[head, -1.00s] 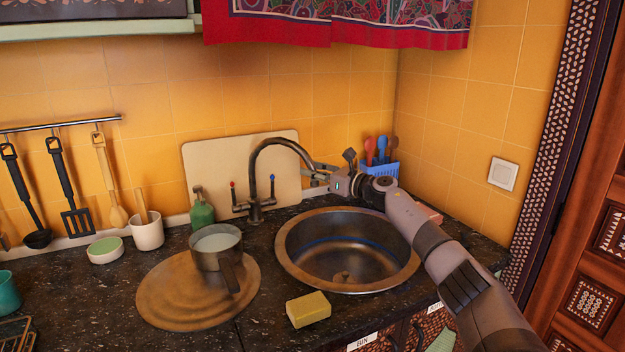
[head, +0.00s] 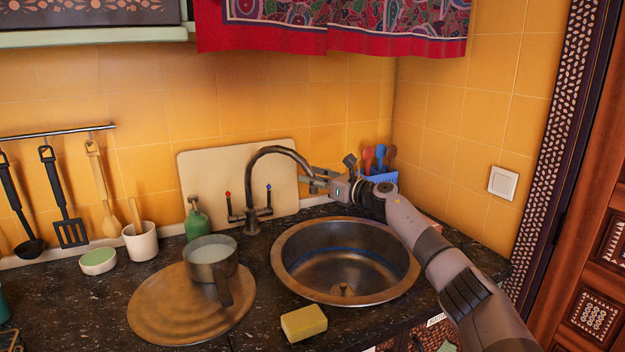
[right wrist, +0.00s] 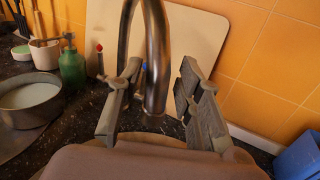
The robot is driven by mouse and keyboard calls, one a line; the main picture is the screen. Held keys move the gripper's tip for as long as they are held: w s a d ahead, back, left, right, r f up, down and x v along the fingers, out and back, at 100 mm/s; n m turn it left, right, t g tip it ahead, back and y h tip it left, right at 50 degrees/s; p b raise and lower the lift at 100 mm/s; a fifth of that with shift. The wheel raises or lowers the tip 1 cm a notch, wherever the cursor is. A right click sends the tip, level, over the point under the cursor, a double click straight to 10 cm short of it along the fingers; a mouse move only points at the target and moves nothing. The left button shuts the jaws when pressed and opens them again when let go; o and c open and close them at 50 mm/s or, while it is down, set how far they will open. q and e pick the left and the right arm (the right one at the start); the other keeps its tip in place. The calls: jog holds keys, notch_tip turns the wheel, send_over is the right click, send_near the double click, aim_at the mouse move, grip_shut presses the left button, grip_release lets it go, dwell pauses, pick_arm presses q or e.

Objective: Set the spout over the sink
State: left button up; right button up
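The metal faucet's curved spout (head: 278,150) rises behind the sink (head: 281,282) and arches to the right, its tip near the sink's back rim. I cannot tell whether the tip is over the bowl or the counter. My right gripper (head: 314,182) is at the spout's end. In the right wrist view, the open fingers of the right gripper (right wrist: 161,64) stand on either side of the spout (right wrist: 156,45), with a visible gap on the right. The left finger looks close to the spout; contact is unclear. My left gripper is out of view.
A pot of pale liquid (head: 211,255) sits on a round board (head: 165,312) left of the sink. A yellow sponge (head: 304,323) lies in front. A green soap bottle (head: 197,222), cutting board (head: 205,170) and blue utensil holder (head: 383,175) stand behind.

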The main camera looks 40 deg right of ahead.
jog(key=shift+o, duration=0.4)
jog(key=shift+a+f, duration=0.15)
jog(key=v, duration=1.2)
dwell(0.4)
